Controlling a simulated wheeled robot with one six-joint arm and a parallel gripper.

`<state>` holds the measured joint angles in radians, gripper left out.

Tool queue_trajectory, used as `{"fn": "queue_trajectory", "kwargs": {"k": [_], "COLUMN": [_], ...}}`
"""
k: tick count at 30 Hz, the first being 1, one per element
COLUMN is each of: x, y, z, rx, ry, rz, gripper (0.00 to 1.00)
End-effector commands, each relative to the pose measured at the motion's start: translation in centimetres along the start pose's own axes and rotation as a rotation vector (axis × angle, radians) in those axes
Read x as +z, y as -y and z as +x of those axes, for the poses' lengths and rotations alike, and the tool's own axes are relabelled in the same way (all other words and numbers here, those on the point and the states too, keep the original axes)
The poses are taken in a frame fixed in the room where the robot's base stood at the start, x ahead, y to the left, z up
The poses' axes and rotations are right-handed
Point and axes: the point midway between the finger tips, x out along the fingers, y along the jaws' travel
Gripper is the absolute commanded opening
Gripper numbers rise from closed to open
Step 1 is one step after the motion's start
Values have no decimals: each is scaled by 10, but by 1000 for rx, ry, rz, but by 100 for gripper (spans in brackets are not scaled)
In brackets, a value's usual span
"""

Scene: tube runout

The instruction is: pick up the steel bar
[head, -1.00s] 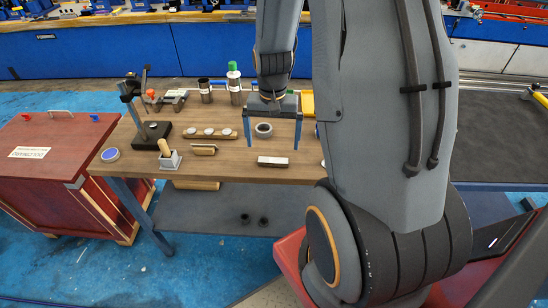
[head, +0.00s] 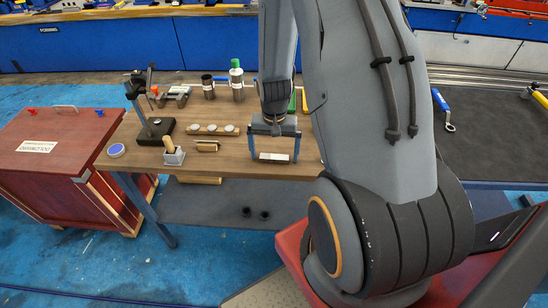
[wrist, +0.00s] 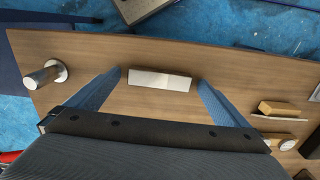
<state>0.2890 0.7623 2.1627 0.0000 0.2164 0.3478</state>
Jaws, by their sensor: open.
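The steel bar (head: 273,157) lies flat on the wooden bench near its front edge. It looks pale on top. My gripper (head: 275,159) is open above it, with its blue fingers pointing down at either end of the bar. In the wrist view the bar (wrist: 160,79) lies between the two fingertips (wrist: 160,78), with a gap on each side. I cannot tell exactly how far the tips are above the bench top.
Bottles (head: 236,80) stand behind. The wrist view shows a metal cylinder (wrist: 46,75). Bench around the bar is clear.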

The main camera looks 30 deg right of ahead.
Motion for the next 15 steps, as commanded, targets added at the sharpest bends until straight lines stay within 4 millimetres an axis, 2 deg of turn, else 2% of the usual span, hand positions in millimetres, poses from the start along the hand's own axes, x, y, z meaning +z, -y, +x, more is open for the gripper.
{"fn": "queue_trajectory", "kwargs": {"k": [5, 15], "x": [0, 0], "y": [0, 0], "z": [0, 0], "rx": [0, 0], "ry": [0, 0], "rz": [0, 0], "gripper": [100, 44]}}
